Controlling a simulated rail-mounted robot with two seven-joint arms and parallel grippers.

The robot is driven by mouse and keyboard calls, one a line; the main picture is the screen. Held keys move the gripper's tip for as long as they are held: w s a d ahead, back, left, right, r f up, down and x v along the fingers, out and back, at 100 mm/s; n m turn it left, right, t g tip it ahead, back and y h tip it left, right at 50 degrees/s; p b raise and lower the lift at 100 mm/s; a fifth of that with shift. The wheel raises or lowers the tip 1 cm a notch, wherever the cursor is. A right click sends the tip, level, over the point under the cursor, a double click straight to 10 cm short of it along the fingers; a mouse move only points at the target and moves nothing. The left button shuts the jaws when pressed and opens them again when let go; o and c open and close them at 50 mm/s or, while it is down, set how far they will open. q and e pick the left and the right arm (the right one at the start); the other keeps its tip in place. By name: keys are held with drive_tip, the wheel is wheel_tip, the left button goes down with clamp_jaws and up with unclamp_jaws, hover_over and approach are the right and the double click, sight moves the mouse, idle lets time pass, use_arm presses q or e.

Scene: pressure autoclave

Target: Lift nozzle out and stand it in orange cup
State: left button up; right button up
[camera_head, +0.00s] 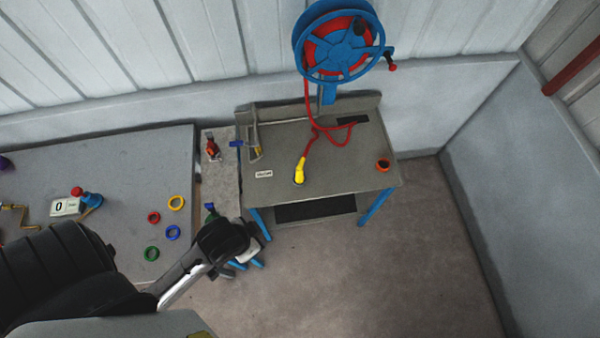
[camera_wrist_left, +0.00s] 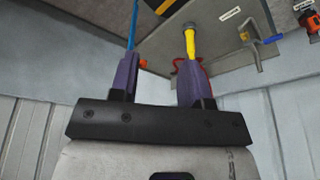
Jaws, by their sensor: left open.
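The yellow nozzle (camera_head: 299,171) is on the grey bench top, joined to a red hose. A yellow shape (camera_wrist_left: 190,45) in the left wrist view, beside one finger, looks like the nozzle. The small orange cup (camera_head: 383,165) stands near the bench's right edge and looks empty. My left gripper (camera_head: 250,264) is open and empty in front of the bench's left leg, apart from the nozzle in the head view. Its two purple fingers (camera_wrist_left: 158,66) are spread in the wrist view. My right gripper is in neither view.
The blue hose reel (camera_head: 340,42) stands behind the grey bench (camera_head: 340,185), its red hose (camera_head: 316,130) looping onto the top. A blue lever (camera_head: 236,143) projects at the bench's left. The left table (camera_head: 120,150) holds coloured rings and a counter. Floor at right is clear.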

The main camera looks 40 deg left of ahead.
use_arm(q)
drive_tip(key=o, duration=0.3)
drive_tip(key=shift+d, duration=0.2)
drive_tip(key=n+t+y+b, duration=0.6)
drive_tip(key=t+b, duration=0.7)
drive_tip(key=b, duration=1.8)
approach(298, 172)
drive_tip(key=x, duration=0.4)
drive_tip(key=p+x, duration=0.1)
drive_tip(key=x, duration=0.1)
drive_tip(key=shift+r, duration=0.35)
drive_tip(key=shift+x, duration=2.95)
